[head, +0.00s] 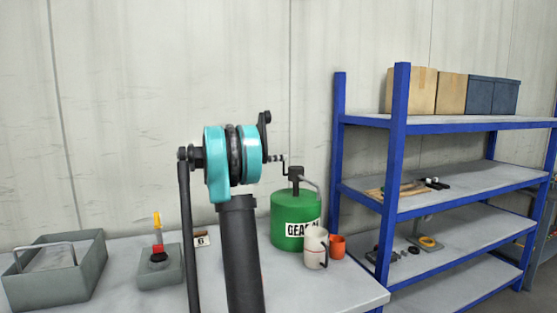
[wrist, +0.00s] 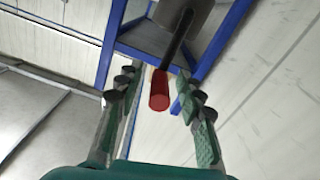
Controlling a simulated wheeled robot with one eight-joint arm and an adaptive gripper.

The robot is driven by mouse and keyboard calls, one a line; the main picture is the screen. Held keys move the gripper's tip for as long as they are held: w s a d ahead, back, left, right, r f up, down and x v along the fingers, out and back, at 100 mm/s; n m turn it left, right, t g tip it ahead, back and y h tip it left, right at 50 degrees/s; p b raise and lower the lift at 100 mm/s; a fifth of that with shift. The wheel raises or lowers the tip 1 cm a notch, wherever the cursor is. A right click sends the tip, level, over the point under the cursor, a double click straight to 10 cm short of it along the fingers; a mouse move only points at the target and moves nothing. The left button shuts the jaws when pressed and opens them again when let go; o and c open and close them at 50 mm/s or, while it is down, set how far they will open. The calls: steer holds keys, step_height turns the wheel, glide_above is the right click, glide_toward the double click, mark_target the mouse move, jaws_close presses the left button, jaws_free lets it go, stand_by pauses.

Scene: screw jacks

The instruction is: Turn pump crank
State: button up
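The green pump can (head: 288,222), with a partly hidden white "GEAR" label, stands on the grey table behind my arm. Its black pump head (head: 296,173) has a thin dark crank (head: 281,163) reaching left, close to my teal arm joint. In the wrist view my gripper (wrist: 157,76) has its fingers apart. A red cylindrical grip (wrist: 159,91) on a black rod shows between them, with gaps on both sides. I cannot tell whether this grip belongs to the pump crank. My gripper is not distinguishable in the head view.
On the grey table (head: 350,292), a white mug (head: 314,247) and orange cup (head: 337,246) stand by the can. A grey bin (head: 80,280) and small grey box (head: 160,273) with a red-yellow piece (head: 157,235) stand left. A blue shelf (head: 398,150) stands right.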

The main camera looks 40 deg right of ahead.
steer(key=shift+d, duration=0.2)
jaws_close()
stand_by(0.4)
